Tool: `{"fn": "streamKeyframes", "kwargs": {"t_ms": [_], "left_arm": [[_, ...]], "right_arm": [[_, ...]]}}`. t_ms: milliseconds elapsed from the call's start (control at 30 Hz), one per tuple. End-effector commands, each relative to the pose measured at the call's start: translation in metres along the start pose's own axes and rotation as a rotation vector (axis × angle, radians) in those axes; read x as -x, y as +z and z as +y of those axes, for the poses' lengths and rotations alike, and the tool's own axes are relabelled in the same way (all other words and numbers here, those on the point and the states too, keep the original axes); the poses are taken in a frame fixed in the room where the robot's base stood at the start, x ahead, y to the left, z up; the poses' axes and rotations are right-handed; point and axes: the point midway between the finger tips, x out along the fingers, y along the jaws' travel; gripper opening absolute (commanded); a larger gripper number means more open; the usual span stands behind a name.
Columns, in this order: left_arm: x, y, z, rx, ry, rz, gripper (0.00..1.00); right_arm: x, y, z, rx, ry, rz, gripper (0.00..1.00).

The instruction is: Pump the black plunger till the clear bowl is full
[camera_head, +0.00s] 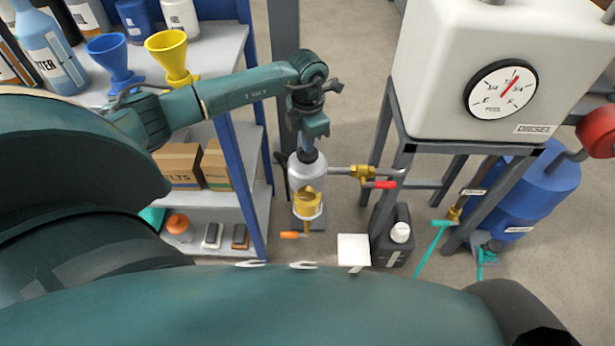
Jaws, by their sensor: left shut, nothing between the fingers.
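The pump (306,172) stands upright in the middle, a grey-white cylinder with the black plunger (308,155) at its top. The clear bowl (307,204) is below it and shows amber-yellow in it; the exact level is hard to tell. My left gripper (309,137) points down right over the plunger, shut and empty, with its fingertips at or just above the knob. I cannot tell whether they touch. My right gripper is not in view.
A brass valve with a red handle (383,185) juts right from the pump. An orange handle (290,235) is below the bowl. A white diesel tank (455,60) on a grey stand is right, a black jug (392,240) below, and shelves (228,55) left.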

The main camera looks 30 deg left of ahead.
Motion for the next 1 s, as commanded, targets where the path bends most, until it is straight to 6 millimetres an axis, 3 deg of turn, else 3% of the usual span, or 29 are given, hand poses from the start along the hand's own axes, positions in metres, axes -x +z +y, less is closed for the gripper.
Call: {"fn": "streamKeyframes", "kwargs": {"t_ms": [500, 1000], "left_arm": [[-0.023, 0.0, 0.0, 0.0, -0.001, 0.001, 0.0], [-0.01, 0.0, 0.0, 0.0, -0.001, 0.002, 0.0]], "right_arm": [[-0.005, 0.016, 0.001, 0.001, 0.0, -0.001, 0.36], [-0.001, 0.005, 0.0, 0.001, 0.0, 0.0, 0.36]]}}
